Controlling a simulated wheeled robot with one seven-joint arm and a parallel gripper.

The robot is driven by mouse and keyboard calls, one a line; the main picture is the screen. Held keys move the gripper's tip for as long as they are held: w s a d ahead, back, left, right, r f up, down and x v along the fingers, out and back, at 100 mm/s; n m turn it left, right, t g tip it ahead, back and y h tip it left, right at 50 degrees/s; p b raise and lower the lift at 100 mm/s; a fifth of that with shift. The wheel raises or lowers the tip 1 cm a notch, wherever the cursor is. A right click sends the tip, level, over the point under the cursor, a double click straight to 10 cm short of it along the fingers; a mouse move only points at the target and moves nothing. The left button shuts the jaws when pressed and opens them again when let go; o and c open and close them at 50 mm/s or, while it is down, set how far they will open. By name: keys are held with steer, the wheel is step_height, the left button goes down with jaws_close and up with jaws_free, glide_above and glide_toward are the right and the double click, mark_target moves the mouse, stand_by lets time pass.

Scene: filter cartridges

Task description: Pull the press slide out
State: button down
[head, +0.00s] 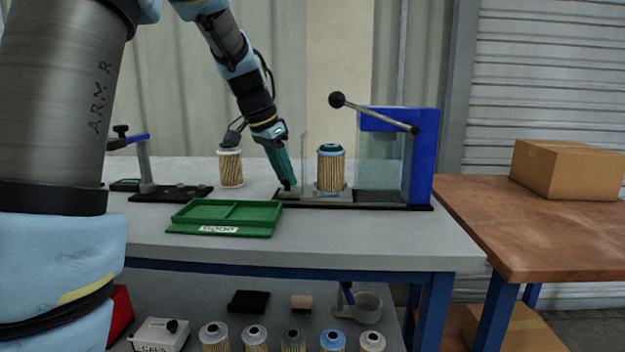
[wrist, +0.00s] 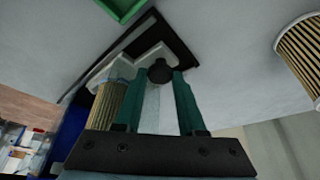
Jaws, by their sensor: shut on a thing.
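The press (head: 420,160) stands at the right of the grey bench, with a blue frame, clear guard panels and a black base. Its slide (head: 347,199) is a pale plate low on the base, left of the blue frame, and carries an upright pleated cartridge (head: 330,170) with a blue top. My gripper (head: 287,186) points down at the slide's left end. In the wrist view, its green fingers (wrist: 160,76) are shut on the slide's dark round knob (wrist: 160,70). The slide (wrist: 150,56) and part of the cartridge (wrist: 108,106) show beyond and beside the fingers.
The press lever (head: 375,113) reaches up left to a black ball. A green tray (head: 225,231) lies in front, and another cartridge (head: 230,168) stands behind it at left. A clamp stand (head: 146,165) is further left. A wooden table with a box (head: 568,170) is at right.

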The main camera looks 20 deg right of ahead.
steer(key=shift+w+a, duration=0.45)
steer(key=shift+a, duration=0.4)
steer(key=c, duration=0.5)
jaws_free()
steer(key=v, duration=1.1)
steer(key=shift+p, duration=0.4)
steer(key=shift+f, duration=0.1)
